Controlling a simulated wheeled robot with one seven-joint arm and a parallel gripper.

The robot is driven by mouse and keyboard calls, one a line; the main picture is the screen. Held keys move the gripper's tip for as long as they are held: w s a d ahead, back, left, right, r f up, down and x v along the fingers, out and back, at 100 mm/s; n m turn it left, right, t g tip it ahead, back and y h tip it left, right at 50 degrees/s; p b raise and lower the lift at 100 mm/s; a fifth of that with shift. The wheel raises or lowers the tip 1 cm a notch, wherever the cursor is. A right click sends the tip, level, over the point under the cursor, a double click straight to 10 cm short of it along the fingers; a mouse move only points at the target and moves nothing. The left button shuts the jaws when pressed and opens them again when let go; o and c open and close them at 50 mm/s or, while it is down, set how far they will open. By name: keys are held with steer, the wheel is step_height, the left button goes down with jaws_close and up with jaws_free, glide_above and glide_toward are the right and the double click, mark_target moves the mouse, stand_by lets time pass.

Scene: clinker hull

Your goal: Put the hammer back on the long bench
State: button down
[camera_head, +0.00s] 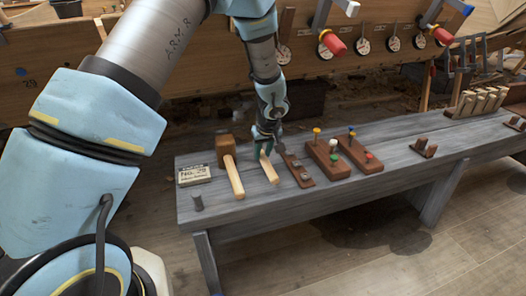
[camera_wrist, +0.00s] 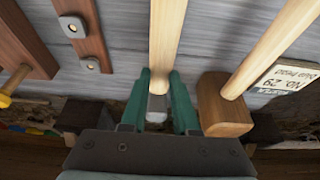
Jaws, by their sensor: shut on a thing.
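The hammer has a pale wooden handle, seen in the head view (camera_head: 270,170) and the wrist view (camera_wrist: 167,35). My gripper (camera_head: 264,150) is at the far edge of the long grey bench (camera_head: 300,205), toward its left end. In the wrist view the green fingers (camera_wrist: 159,85) are on both sides of the hammer near its head end, shut on it. A small grey part, seemingly its head, shows between the fingers and is mostly hidden. The handle points toward the bench's front edge. I cannot tell whether the hammer touches the bench top or is just above it.
A wooden mallet (camera_head: 226,148) lies close left of the hammer, beside a "No. 29" card (camera_head: 195,175). A brown strip with metal studs (camera_head: 297,169) is close right. Peg blocks (camera_head: 327,159) stand further right. A planked hull with gauges and red-handled clamps (camera_head: 333,43) rises behind.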

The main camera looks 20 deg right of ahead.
steer(key=shift+f+b, duration=0.25)
steer(key=shift+b, duration=0.15)
stand_by(0.3)
steer(key=c, duration=0.6)
jaws_free()
step_height(320, 180, up, 8)
steer(key=p, duration=0.5)
